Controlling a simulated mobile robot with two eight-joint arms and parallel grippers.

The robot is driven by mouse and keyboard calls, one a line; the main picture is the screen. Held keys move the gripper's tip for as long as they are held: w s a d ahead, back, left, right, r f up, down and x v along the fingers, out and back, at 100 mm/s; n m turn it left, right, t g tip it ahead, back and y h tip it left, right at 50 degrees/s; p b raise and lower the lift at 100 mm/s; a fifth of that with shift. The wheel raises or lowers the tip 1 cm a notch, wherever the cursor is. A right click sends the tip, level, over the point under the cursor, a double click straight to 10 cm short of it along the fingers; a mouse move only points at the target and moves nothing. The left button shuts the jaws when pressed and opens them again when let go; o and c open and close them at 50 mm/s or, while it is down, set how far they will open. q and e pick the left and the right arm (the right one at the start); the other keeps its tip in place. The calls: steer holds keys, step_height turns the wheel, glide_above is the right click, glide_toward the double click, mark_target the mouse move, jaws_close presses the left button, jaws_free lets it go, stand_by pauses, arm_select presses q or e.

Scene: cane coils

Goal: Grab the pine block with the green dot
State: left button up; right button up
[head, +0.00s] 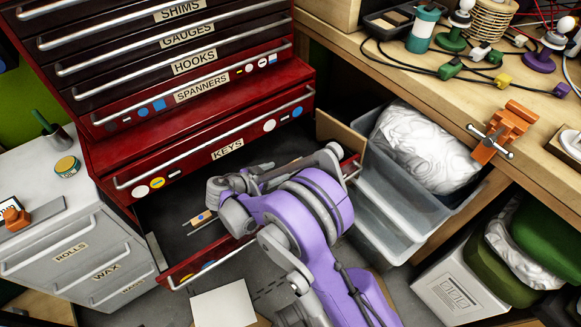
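I cannot make out a pine block with a green dot for certain. A small light-wood piece (201,217) with a bluish dot lies in the open lower drawer (168,225) of the red tool chest, with thin grey bars beside it. My purple and grey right arm (318,215) reaches from the bottom over this drawer and hides its right part. The arm's grey end is just above and right of the wood piece. Its fingertips are not clearly visible, so I cannot tell whether the gripper is open or shut. My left gripper is not in view.
The KEYS drawer (226,149) sits above the open drawer. A grey cabinet (75,262) stands left. A clear bin (385,205) with a white bag stands right, below a wooden bench (400,70) with cables and an orange clamp (503,130). A white sheet (224,304) lies below the drawer.

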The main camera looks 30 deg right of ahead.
mark_target(292, 166)
steer(key=b+x, duration=0.1)
steer(key=x, duration=0.7)
steer(key=shift+w+a+f+b, duration=0.1)
steer(key=shift+w+f+b, duration=0.15)
steer(key=shift+b, duration=0.15)
jaws_close()
